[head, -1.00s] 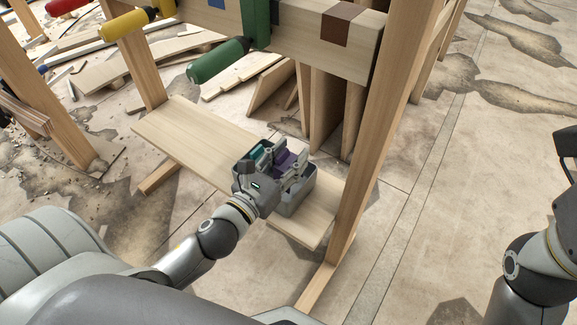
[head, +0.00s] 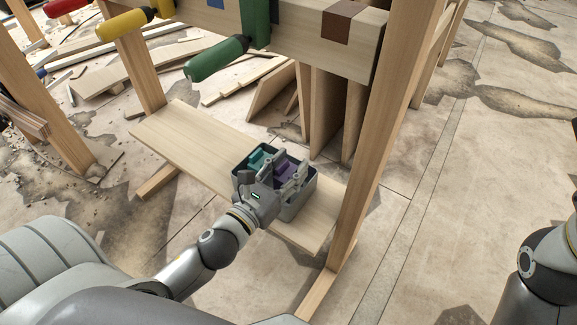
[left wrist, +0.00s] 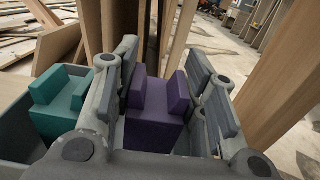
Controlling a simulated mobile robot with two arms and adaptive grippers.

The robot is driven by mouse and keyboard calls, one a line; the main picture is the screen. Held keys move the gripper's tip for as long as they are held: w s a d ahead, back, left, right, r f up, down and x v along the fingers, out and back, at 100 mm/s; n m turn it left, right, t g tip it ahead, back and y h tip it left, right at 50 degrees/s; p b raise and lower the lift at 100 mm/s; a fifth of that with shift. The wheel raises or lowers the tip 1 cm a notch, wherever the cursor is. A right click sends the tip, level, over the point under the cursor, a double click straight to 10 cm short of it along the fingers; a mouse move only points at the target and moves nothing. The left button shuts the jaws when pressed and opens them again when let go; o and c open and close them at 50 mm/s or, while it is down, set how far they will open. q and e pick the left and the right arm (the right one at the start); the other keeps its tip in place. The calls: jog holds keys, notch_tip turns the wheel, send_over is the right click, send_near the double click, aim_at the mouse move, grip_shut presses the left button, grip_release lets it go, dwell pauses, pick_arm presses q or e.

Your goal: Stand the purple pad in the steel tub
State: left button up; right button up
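The steel tub (head: 294,213) is a grey open box on the pale wooden shelf board, and its wall also shows in the left wrist view (left wrist: 14,135). The purple pad (left wrist: 157,108) stands upright inside the tub; in the head view it shows partly behind a finger (head: 286,169). My left gripper (left wrist: 168,85) is over the tub, its fingers apart on either side of the pad. A gap shows between the pad and the right-hand finger; contact on the other side is unclear. My right gripper is out of view; only its arm shows at right.
A teal pad (left wrist: 60,98) stands in the tub beside the purple one. A wooden post (head: 382,130) rises close to the right of the tub, and a beam with a green roller (head: 217,60) is above. The shelf board (head: 190,140) is bare to the left.

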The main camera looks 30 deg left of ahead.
pick_arm(q)
jog(key=o, duration=0.4)
jog(key=shift+c, duration=0.2)
